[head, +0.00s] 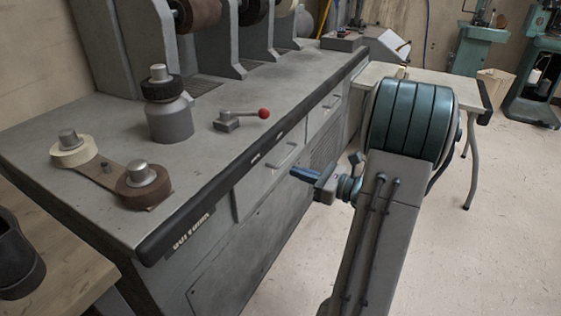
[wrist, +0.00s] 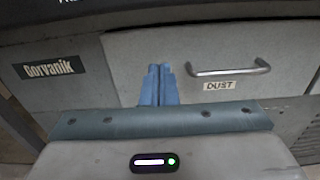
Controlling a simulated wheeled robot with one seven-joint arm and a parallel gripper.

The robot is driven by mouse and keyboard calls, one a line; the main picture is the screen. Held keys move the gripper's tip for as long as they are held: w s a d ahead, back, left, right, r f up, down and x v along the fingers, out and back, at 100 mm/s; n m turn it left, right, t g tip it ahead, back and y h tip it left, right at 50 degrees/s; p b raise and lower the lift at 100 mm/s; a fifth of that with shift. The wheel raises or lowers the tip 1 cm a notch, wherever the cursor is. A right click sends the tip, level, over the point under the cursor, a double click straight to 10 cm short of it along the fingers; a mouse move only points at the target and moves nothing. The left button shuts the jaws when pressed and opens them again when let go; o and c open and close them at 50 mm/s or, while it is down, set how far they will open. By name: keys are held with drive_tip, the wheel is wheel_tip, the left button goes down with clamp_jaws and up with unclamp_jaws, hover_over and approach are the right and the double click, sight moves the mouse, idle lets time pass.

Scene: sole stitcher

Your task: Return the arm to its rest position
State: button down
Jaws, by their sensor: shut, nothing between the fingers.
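My gripper (head: 303,175) shows in the head view as blue fingers in front of the machine's drawer side, pointing left. In the wrist view my gripper (wrist: 158,72) has its two blue fingers together, with nothing between them. It faces a grey drawer front (wrist: 200,55) with a metal handle (wrist: 230,70) and a "DUST" label. The fingers overlap the drawer front in the picture; whether they touch it I cannot tell. My arm folds down from a large teal joint at the right of the head view.
The grey machine bench (head: 100,120) fills the left, with a red-knobbed lever (head: 240,119) and rollers on top. A white table (head: 420,75) stands behind my arm. Green machines (head: 535,75) stand at the back right. The floor (head: 500,240) at right is clear.

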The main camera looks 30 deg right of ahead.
drive_tip(key=s+a+r+n+g+p, duration=0.6)
drive_tip(key=a+r+n+g+p, duration=0.15)
drive_tip(key=a+p, duration=0.2)
drive_tip(key=s+a+r+n+g+p, duration=0.55)
drive_tip(key=a+r+n+p, duration=0.25)
drive_tip(key=a, duration=0.2)
drive_tip(key=s+r+n+h+p, duration=0.3)
drive_tip(key=r+n+h+p, duration=0.2)
drive_tip(key=r+n+p, duration=0.1)
drive_tip(key=s+r+n+h+p, duration=0.2)
drive_tip(key=r+n+h+p, duration=0.3)
drive_tip(key=r, duration=0.5)
drive_tip(key=n+p, duration=0.2)
drive_tip(key=p, duration=0.1)
drive_tip(key=shift+s+r+t+p, duration=0.3)
drive_tip(key=shift+s+r+t, duration=0.1)
drive_tip(key=shift+a+n, duration=0.1)
drive_tip(key=shift+n, duration=0.15)
